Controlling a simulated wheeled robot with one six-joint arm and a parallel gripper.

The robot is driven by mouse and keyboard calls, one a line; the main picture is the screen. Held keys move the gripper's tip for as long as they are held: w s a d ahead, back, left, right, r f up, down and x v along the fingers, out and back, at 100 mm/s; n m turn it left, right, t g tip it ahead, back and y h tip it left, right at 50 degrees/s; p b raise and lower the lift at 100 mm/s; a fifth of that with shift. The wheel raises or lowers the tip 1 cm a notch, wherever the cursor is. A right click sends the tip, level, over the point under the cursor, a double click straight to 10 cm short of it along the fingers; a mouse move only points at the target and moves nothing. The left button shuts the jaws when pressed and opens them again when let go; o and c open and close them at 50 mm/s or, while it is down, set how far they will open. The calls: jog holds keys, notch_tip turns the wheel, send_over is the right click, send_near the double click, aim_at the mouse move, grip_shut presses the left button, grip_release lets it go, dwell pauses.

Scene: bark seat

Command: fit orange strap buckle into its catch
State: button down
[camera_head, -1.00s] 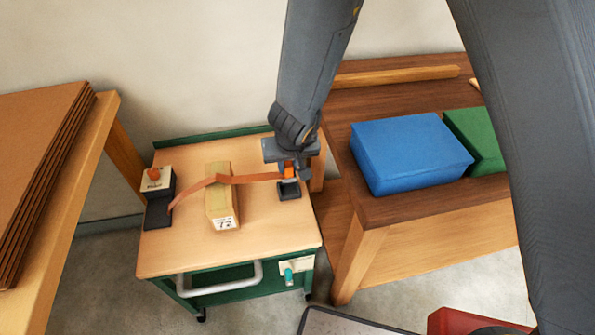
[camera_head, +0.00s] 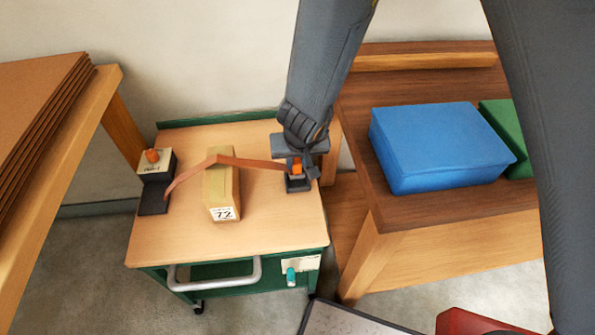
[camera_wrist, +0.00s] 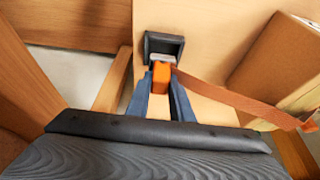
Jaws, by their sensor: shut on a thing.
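My gripper (camera_wrist: 160,88) is shut on the orange buckle (camera_wrist: 161,77), with a dark finger on each side. In the head view the buckle (camera_head: 296,166) shows just below my wrist, over the right side of the cart top. The dark catch (camera_head: 298,185) stands directly under it; in the wrist view the catch (camera_wrist: 176,46) is a black open frame ahead of the buckle. A grey metal tongue (camera_wrist: 161,59) points from the buckle into the catch's mouth. I cannot tell how deep it sits. The orange strap (camera_head: 252,163) runs left from the buckle over a cardboard box (camera_head: 221,190).
The strap's other end meets a dark block (camera_head: 154,195) beside a white box with an orange knob (camera_head: 152,156). The wooden cart top (camera_head: 180,238) is clear in front. A brown table (camera_head: 415,212) with a blue box (camera_head: 438,146) stands close on the right.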

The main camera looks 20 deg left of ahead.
aim_at(297, 169)
jog(key=shift+f+b, duration=1.6)
jog(key=shift+f, duration=0.2)
jog(key=shift+f, duration=0.1)
jog(key=shift+f, duration=0.25)
jog(key=c, duration=1.6)
grip_release()
jog(key=shift+o, duration=0.2)
jog(key=shift+r, duration=0.1)
jog(key=shift+r, duration=0.3)
jog(key=p+v, duration=0.7)
jog(key=v, duration=0.5)
jog(key=shift+p, duration=0.4)
jog(key=shift+s, duration=0.1)
